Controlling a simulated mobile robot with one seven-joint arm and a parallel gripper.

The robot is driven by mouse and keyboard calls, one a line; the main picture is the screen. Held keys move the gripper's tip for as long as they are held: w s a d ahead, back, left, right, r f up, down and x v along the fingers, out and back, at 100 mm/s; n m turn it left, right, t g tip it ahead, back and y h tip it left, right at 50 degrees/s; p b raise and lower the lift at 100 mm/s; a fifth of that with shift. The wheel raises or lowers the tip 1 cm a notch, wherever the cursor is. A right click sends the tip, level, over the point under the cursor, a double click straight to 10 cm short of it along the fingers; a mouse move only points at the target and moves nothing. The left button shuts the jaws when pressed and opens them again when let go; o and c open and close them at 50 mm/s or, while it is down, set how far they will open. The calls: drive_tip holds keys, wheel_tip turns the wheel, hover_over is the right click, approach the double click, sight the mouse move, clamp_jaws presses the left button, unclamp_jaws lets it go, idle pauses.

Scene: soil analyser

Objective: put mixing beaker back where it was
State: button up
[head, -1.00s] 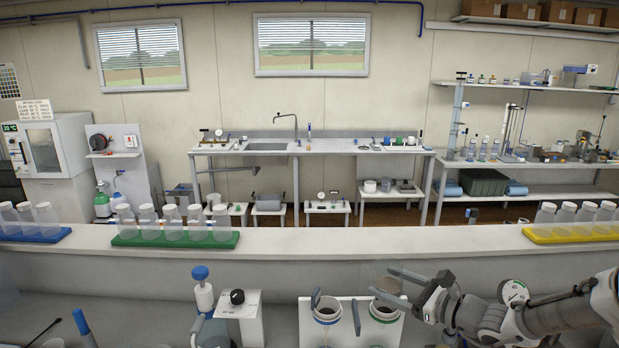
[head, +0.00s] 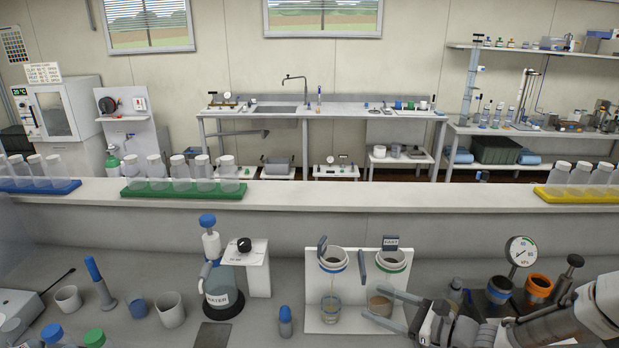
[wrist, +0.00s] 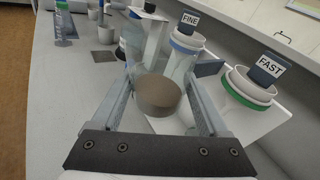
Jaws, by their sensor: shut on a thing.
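A clear mixing beaker with brown contents (head: 380,306) is between the fingers of my gripper (head: 371,302). My gripper is shut on it. The beaker is upright or nearly so, in front of the lower part of the green-ringed holder (head: 392,268). I cannot tell whether its base touches anything. In the wrist view the beaker (wrist: 158,92) fills the space between both fingers, and the holder labelled FAST (wrist: 252,88) is to its right. The blue-ringed holder labelled FINE (wrist: 187,45) is behind it.
A glass with some liquid (head: 331,310) stands under the blue-ringed holder (head: 333,262). A water bottle (head: 222,287) and a blue-capped vial (head: 285,322) stand to the left. A dark square pad (head: 212,335) lies near them.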

drive_tip(key=shift+a+r+m+t+h, duration=0.25)
drive_tip(key=shift+a+m+t+h, duration=0.25)
drive_tip(key=shift+a, duration=0.1)
drive_tip(key=shift+a+r+m+t+h, duration=0.1)
drive_tip(key=shift+a+m+t+h, duration=0.05)
drive_tip(key=shift+m+t+h, duration=0.45)
drive_tip(key=shift+d+m+t+h, duration=0.2)
drive_tip(key=shift+m+t+h, duration=0.5)
drive_tip(key=shift+d+f+m+t+h, duration=0.45)
drive_tip(key=shift+m+t+h, duration=0.15)
drive_tip(key=shift+m+h, duration=0.15)
drive_tip(key=shift+s+a+h, duration=0.1)
drive_tip(key=shift+a+h, duration=0.05)
drive_tip(key=shift+h, duration=0.1)
